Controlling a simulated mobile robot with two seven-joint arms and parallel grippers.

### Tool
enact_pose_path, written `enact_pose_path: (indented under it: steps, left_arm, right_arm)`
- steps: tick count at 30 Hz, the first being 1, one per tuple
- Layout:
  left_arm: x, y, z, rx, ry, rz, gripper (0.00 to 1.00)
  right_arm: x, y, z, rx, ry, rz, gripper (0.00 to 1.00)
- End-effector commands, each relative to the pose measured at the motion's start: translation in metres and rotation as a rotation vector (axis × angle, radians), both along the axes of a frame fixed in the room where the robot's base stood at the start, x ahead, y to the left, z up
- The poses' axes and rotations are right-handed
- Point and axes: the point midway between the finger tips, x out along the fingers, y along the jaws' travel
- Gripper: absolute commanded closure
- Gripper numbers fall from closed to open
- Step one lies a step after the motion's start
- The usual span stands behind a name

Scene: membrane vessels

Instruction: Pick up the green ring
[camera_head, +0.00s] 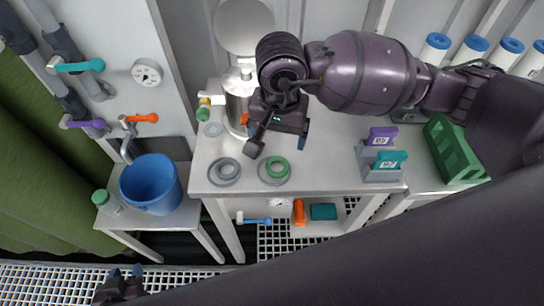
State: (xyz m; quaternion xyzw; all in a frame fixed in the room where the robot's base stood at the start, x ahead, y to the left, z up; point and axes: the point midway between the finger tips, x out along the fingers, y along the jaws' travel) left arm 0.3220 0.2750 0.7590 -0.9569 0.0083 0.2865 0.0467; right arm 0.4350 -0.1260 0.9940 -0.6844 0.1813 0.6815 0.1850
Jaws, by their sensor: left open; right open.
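The green ring (286,170) lies on a round grey piece (263,177) near the front edge of the steel table (325,178). My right gripper (279,146) hangs over the table just behind the green ring. Its jaws are open and empty, pointing toward the front edge, and they appear apart from the ring. My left gripper (125,272) is low at the bottom left, in front of the tables and far from the ring. It is open and empty.
A larger grey ring (226,182) lies left of the green ring. A steel vessel (236,105) stands behind it. A holder with purple (381,136) and teal (390,160) blocks and a green crate (452,150) stand right. A blue bucket (151,184) stands on the left side table.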

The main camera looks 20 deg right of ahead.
Motion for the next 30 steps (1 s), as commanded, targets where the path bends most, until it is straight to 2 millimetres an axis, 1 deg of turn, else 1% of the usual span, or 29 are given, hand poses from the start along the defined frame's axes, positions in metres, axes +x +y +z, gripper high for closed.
enact_pose_path:
  steps: [3,6,12,15,20,30]
  left_arm:
    - [-0.014,0.001,-0.007,-0.001,0.026,0.007,0.57]
    - [-0.017,0.002,-0.01,0.0,0.035,0.009,0.57]
    - [-0.01,0.001,-0.009,-0.001,0.024,0.005,0.57]
    - [-0.008,0.0,-0.008,-0.001,0.02,0.004,0.57]
    - [-0.006,0.0,-0.006,-0.001,0.015,0.002,0.57]
    - [-0.005,0.0,-0.005,-0.001,0.013,0.002,0.57]
  right_arm:
    - [-0.001,-0.001,-0.004,-0.007,0.005,0.038,0.13]
    - [-0.001,-0.001,-0.016,-0.007,0.008,0.04,0.13]
    - [-0.001,-0.001,-0.044,-0.004,0.008,0.038,0.13]
    - [-0.001,-0.001,-0.053,-0.006,0.006,0.039,0.13]
    - [-0.001,0.0,-0.06,-0.004,0.007,0.039,0.13]
    - [-0.001,0.0,-0.102,-0.004,0.008,0.037,0.13]
